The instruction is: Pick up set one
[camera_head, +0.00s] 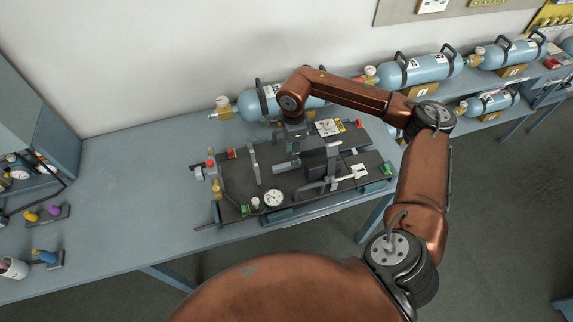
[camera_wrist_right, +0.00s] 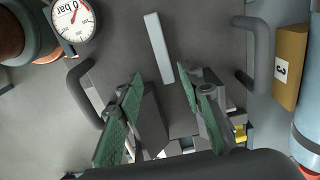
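Blue cylinders with black handles, the breathing sets, lie on blue racks along the wall: one partly behind my right arm (camera_head: 247,106), one in the middle (camera_head: 420,69), one farther right (camera_head: 508,53) and one lower (camera_head: 490,102). Their labels are too small to read surely, so I cannot tell which is set one. My right gripper (camera_head: 318,172) points down over a dark test panel (camera_head: 285,206). In the right wrist view its green-padded fingers (camera_wrist_right: 165,112) are apart with nothing gripped; a pale bar (camera_wrist_right: 158,48) lies beyond them. My left gripper is not in view.
The panel carries a pressure gauge (camera_head: 273,198), handles and fittings. In the right wrist view a wooden block (camera_wrist_right: 289,68) labelled 3 stands at the right beside a blue cylinder (camera_wrist_right: 308,120). The blue table (camera_head: 135,190) is clear left of the panel; a cabinet (camera_head: 40,120) stands farther left.

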